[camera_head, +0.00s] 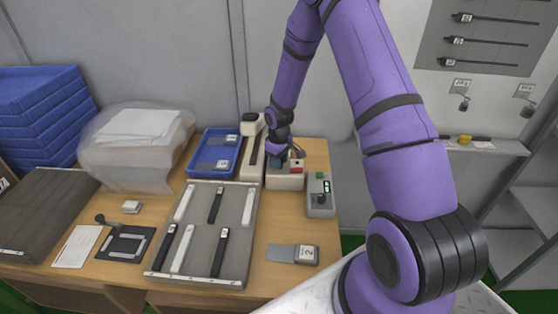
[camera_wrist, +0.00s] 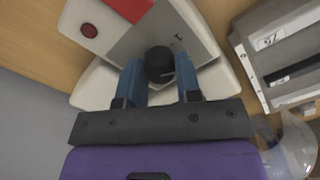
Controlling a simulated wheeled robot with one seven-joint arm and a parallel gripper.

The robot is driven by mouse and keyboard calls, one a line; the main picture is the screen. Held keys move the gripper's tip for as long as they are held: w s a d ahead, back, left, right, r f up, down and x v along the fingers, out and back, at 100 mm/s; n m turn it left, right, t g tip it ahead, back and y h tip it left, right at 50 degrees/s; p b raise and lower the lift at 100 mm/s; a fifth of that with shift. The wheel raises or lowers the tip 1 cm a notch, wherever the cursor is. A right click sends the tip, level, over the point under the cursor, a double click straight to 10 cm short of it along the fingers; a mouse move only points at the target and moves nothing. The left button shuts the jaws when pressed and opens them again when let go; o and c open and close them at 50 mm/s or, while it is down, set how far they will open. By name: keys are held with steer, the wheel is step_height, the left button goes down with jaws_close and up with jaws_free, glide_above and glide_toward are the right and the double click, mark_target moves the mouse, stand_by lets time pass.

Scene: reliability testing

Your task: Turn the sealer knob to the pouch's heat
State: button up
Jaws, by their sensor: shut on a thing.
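The sealer (camera_head: 285,182) is a cream-white machine at the back right of the wooden table. In the wrist view its body (camera_wrist: 92,88) has a grey sloped face with a round black knob (camera_wrist: 159,60), a red button and a dark red block. My gripper (camera_wrist: 160,74) has its two blue fingers on opposite sides of the knob, shut on it. A small pale pointer line shows on the knob; the scale marks are too small to read. In the head view my gripper (camera_head: 281,157) hides the knob. A flat grey piece with a label reading 2 (camera_head: 305,254) lies at the front right; I cannot tell if it is the pouch.
A blue tray (camera_head: 236,170) with labelled pieces stands left of the sealer. A grey box with a green button (camera_head: 320,201) stands to its right. A grey rack (camera_head: 240,232) with black and white strips lies in front. Stacked blue crates (camera_head: 38,105) stand far left.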

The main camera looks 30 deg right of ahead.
steer(key=shift+m, duration=1.5)
steer(key=o, duration=0.9)
step_height(320, 180, up, 11)
steer(key=shift+f, duration=0.1)
